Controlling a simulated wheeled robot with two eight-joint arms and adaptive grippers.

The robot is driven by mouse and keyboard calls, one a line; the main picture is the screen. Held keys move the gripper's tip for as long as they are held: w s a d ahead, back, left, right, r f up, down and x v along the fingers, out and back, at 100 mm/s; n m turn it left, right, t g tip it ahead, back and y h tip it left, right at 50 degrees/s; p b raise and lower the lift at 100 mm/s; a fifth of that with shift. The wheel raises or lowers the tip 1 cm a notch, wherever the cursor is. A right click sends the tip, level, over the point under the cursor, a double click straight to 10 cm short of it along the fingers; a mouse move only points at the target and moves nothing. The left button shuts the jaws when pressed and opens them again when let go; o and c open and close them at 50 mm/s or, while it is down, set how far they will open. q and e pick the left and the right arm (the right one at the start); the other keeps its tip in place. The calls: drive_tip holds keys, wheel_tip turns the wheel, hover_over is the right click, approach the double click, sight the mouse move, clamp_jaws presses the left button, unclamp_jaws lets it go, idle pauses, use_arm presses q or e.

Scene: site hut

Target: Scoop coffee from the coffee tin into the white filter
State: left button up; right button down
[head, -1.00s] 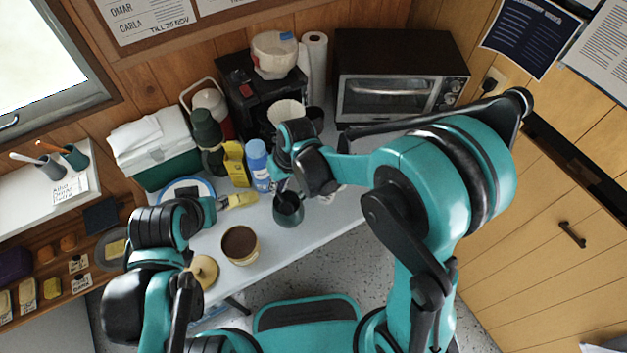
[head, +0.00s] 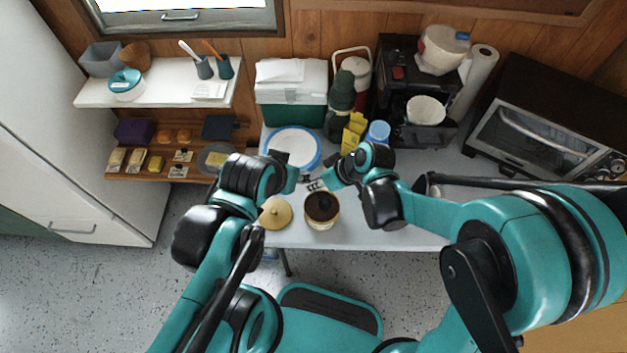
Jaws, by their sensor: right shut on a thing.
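The coffee tin (head: 309,221) stands open near the table's front edge, with dark brown coffee inside. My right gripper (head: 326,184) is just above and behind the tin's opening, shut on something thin. That held thing is mostly hidden; a darker shape inside the tin may be its scoop end. The white filter (head: 426,109) sits open in the black coffee maker (head: 396,78) at the back. My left gripper (head: 298,178) is to the left of the right one, over the table near the plate; its fingers are too small and overlapped to read.
A round tan lid (head: 275,213) lies left of the tin. A blue-rimmed plate (head: 293,143), a green-and-white cooler (head: 290,95), a dark green flask (head: 341,103), yellow packets (head: 352,138) and a blue-capped bottle (head: 378,133) stand behind. A toaster oven (head: 545,130) is at right.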

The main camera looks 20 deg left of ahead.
drive_tip(key=f+b, duration=0.2)
drive_tip(key=f, duration=0.1)
drive_tip(key=shift+s+d+f, duration=0.15)
drive_tip(key=shift+d+f, duration=0.15)
drive_tip(key=shift+d, duration=0.05)
drive_tip(key=shift+f+b, duration=0.5)
